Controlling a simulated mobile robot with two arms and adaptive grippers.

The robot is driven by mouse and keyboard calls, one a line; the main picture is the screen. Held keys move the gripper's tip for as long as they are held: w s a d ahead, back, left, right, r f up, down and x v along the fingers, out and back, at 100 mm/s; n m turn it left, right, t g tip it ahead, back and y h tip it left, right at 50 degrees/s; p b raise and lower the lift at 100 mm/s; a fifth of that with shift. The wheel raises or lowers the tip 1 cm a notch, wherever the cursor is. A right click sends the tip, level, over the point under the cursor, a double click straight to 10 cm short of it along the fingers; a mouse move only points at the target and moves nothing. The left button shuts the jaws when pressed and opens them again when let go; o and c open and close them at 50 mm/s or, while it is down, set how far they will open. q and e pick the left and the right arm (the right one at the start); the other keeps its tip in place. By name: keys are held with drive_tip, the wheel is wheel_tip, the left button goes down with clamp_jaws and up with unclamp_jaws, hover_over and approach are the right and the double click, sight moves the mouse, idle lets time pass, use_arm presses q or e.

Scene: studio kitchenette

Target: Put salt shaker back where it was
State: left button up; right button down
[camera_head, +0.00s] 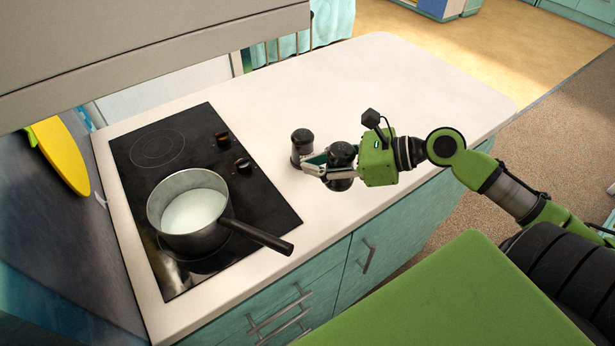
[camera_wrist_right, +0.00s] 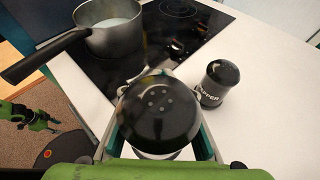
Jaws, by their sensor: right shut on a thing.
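My right gripper (camera_head: 326,168) is shut on the salt shaker (camera_head: 341,156), which has a black domed top. In the right wrist view, the salt shaker (camera_wrist_right: 157,112) fills the space between the fingers, and holes show in its top. It is upright at the counter; I cannot tell whether its base touches the surface. A second black shaker (camera_head: 302,146) stands just left of it on the white counter (camera_head: 400,85). In the right wrist view this pepper shaker (camera_wrist_right: 217,84) carries lettering reading "PEPPER" and stands apart from the held one.
A black cooktop (camera_head: 185,130) with two knobs lies left of the shakers. A pot (camera_head: 190,212) of white liquid stands on it, its handle (camera_head: 258,236) pointing toward the counter's front edge. The counter behind and right of the shakers is clear. A hood overhangs at upper left.

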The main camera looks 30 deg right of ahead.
sight(306, 186)
drive_tip(key=w+f, duration=0.3)
drive_tip(key=shift+d+f, duration=0.25)
drive_tip(key=shift+f, duration=0.1)
drive_tip(key=shift+w+f, duration=0.2)
drive_tip(key=shift+f, duration=1.55)
drive_tip(key=c, duration=1.7)
unclamp_jaws()
drive_tip(key=shift+f, duration=0.1)
drive_tip(key=v, duration=1.2)
drive_tip(key=shift+b, duration=0.3)
